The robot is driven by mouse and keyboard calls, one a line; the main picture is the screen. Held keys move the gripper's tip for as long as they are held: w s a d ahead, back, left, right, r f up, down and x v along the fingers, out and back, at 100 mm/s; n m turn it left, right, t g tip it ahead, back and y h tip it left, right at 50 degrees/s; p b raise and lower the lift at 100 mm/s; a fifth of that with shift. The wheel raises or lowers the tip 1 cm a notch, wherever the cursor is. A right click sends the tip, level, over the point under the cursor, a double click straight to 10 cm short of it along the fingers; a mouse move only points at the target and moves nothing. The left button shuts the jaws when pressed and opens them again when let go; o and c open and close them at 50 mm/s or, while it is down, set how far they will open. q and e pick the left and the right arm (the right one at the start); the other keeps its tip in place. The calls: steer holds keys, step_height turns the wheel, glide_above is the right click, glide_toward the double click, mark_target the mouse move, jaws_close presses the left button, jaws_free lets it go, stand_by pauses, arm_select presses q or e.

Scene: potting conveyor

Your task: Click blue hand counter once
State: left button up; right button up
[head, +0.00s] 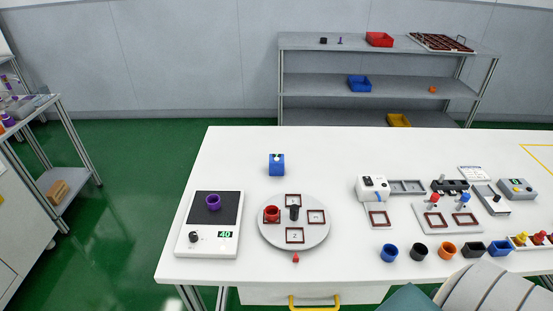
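A small blue block-shaped device (277,168), which looks like the blue hand counter, stands upright on the white table near its far left part. It has a small light-coloured part with a dark spot on its upper side; any digits are too small to read. Nothing touches it. Neither of my grippers is in view. A pale ribbed shape at the lower right corner looks like part of my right arm, far from the blue device.
A scale (190,249) holding a purple cup (213,202) stands front left. A round turntable (280,240) sits in front of the blue device. Blue (390,252), dark and orange cups line the front right; fixtures stand behind. Table around the blue device is clear.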

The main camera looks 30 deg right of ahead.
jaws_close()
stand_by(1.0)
